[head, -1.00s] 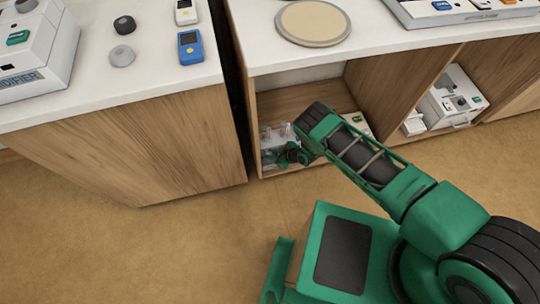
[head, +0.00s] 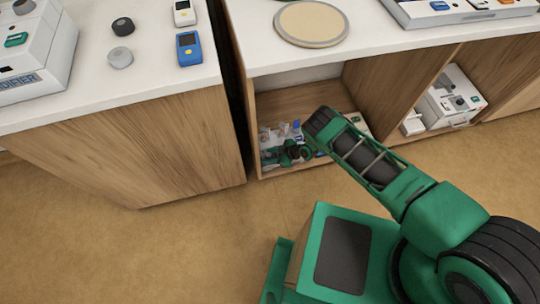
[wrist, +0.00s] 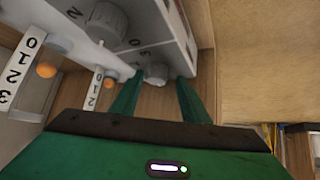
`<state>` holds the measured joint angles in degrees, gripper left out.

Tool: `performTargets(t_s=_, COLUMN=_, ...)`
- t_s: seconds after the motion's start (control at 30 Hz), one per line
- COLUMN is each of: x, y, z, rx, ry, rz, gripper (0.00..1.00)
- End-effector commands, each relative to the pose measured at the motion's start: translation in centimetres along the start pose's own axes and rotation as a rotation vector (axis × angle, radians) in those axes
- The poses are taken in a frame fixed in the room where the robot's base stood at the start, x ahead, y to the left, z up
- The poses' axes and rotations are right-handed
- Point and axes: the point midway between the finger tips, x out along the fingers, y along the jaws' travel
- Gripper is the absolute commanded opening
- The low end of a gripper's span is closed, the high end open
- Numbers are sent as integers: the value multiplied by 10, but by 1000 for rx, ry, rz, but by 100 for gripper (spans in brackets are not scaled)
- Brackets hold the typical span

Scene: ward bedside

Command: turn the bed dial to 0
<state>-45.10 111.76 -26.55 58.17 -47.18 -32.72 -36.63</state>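In the wrist view a white panel device (wrist: 150,30) fills the upper middle, upside down. It carries a large grey dial (wrist: 106,20) with digits printed beside it, and a smaller grey knob (wrist: 154,74) lower down. My gripper (wrist: 161,82) is open, its two green fingers on either side of the small knob; I cannot tell whether they touch it. No label shows which one is the bed dial, and its setting is not readable. In the head view my gripper (head: 287,153) is inside the low cabinet compartment, with the device mostly hidden behind my arm.
White scale strips numbered 0 to 3 (wrist: 22,68) with orange balls stand at left in the wrist view. The cabinet (head: 300,94) has a wooden divider right of my arm. Another white device (head: 452,95) sits in the right compartment. The floor (head: 200,240) in front is clear.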

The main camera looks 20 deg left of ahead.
Motion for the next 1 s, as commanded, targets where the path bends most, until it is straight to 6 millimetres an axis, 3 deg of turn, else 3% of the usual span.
performTargets(t_s=0.47, x=-11, y=5, z=0, rx=0, ry=-2, rz=7, gripper=44)
performTargets(t_s=1.0, x=-93, y=2, z=1, rx=1, ry=-2, rz=6, gripper=44)
